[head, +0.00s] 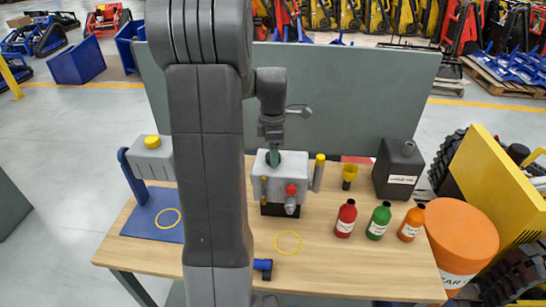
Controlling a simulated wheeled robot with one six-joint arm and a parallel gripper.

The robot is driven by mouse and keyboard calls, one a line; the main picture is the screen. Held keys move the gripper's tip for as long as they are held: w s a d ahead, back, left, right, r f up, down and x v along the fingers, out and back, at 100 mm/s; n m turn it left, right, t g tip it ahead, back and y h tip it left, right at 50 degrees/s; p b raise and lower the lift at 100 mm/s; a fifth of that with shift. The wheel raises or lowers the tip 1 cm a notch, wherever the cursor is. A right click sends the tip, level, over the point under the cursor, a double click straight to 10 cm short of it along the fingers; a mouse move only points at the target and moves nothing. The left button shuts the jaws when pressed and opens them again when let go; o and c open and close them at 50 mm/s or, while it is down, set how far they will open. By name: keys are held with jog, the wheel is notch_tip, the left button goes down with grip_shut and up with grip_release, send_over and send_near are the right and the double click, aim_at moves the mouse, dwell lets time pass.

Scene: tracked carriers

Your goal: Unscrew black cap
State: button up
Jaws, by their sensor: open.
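A grey box-shaped unit (279,184) on a black base stands at the middle of the table, with a red knob (291,189) on its front. A dark, greenish round piece (273,158) sits on its top; I cannot tell for sure whether this is the black cap. My gripper (271,143) points down right above that piece and is open. The fingertips are small here, and I cannot tell whether they touch it. A black canister (398,172) with a small dark cap (408,148) stands at the back right.
A red bottle (345,220), a green bottle (379,222) and an orange bottle (410,225) stand at the right. A yellow funnel-like piece (349,174) is behind them. A blue stand (150,205) is at the left. A grey panel (350,95) closes the back. My arm hides the table's left middle.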

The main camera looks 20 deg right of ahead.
jog(key=m, duration=0.9)
jog(key=shift+p, duration=0.35)
jog(key=m, duration=0.4)
jog(key=shift+m, duration=0.4)
jog(key=m, duration=0.4)
jog(key=c, duration=0.8)
jog(key=shift+o, duration=0.2)
jog(key=n, duration=0.3)
jog(key=shift+n, duration=0.4)
jog(key=n, duration=0.4)
jog(key=shift+n, duration=0.9)
